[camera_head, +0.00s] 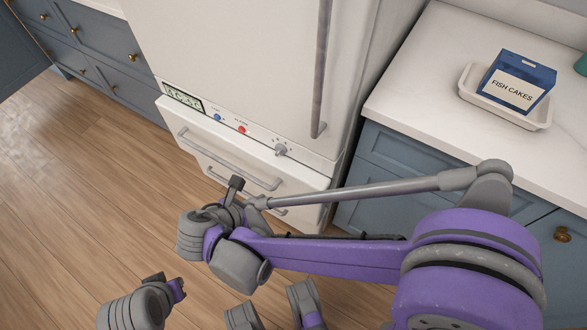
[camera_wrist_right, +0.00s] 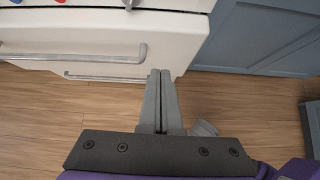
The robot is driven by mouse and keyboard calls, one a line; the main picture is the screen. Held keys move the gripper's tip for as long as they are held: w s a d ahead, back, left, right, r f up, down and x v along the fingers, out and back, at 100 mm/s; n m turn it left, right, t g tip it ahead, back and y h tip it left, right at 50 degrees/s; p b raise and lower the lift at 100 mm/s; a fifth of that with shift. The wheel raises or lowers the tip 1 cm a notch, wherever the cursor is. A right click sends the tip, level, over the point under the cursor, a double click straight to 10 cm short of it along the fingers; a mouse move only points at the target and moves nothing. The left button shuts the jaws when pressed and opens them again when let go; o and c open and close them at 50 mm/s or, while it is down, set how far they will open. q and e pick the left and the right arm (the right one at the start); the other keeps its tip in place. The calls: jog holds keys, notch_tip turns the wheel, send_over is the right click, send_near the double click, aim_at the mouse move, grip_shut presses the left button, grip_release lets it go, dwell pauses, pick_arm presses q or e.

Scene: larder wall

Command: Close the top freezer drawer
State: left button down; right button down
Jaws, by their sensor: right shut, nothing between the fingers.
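The top freezer drawer (camera_head: 203,154) is the white front with a grey bar handle (camera_head: 228,163) below the fridge's control strip. In the right wrist view its white front (camera_wrist_right: 100,40) fills the top left. I cannot tell how far it stands out. My right gripper (camera_head: 235,185) is in front of the drawer, overlapping the handle area in the head view. In the right wrist view its fingers (camera_wrist_right: 157,76) are together and empty, near the handle's right end; contact is unclear. My left gripper (camera_head: 160,283) seems to be low at the left, its fingers unclear.
A lower handle (camera_head: 277,210) shows partly behind my right arm. The control strip has buttons and a knob (camera_head: 281,150). Blue cabinets stand on both sides. A blue fish cakes box (camera_head: 516,82) sits in a white tray (camera_head: 470,95) on the right counter. Wood floor (camera_head: 70,190) is clear at left.

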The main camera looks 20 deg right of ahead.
aim_at(293, 171)
jog(key=b+x, duration=0.1)
jog(key=x, duration=0.3)
jog(key=r+b+x, duration=0.1)
jog(key=x, duration=0.3)
jog(key=w+d+b+x, duration=0.1)
jog(key=x, duration=0.3)
jog(key=shift+r, duration=0.25)
jog(key=shift+w+d+r, duration=0.1)
jog(key=shift+w+d, duration=0.25)
jog(key=shift+d, duration=0.15)
jog(key=shift+w+d, duration=0.8)
jog(key=shift+d, duration=0.3)
